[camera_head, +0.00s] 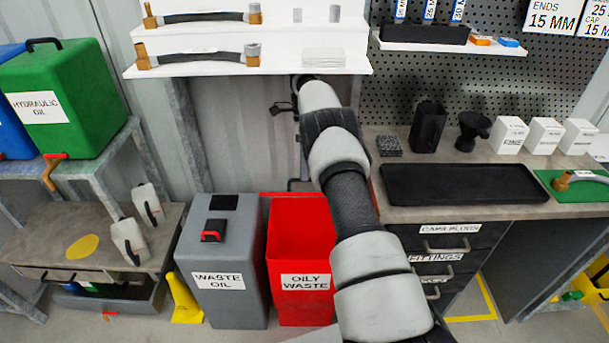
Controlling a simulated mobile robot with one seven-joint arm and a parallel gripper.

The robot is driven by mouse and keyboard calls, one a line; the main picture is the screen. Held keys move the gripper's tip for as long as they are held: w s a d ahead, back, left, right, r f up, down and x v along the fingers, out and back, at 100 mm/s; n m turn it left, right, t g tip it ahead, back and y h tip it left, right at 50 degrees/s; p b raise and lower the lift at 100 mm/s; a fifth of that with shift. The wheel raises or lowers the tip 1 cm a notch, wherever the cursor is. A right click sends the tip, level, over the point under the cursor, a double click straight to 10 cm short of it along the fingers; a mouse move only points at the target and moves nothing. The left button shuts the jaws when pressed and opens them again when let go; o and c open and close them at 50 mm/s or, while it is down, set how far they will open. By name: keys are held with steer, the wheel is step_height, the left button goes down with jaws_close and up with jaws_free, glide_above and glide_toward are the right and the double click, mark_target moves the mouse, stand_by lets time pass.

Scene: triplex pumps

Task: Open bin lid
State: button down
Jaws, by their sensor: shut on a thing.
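The red oily waste bin (284,240) stands on the floor at the lower middle, with a white label on its front. My arm covers its right side, and I cannot make out its lid clearly. The grey waste oil bin (239,265) stands upright just to its left, with a black plate and a red handle (211,236) on top. My arm reaches up and away past the red bin. Dark parts at its far end, seemingly my gripper (284,107), show against the grey wall. It is shut, but what it holds is hidden or too small to tell.
A white shelf (220,70) with hoses hangs above the bins. A workbench (400,214) with a black tray (464,184) and drawers is at right.

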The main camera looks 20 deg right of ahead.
steer(key=shift+w+d+f, duration=0.45)
steer(key=shift+w+f, duration=0.05)
steer(key=shift+f, duration=0.05)
steer(key=c, duration=2.2)
jaws_free()
steer(key=o, duration=0.4)
steer(key=shift+w+f, duration=0.2)
steer(key=shift+f, duration=0.05)
steer(key=shift+r, duration=0.15)
steer(key=shift+c, duration=0.2)
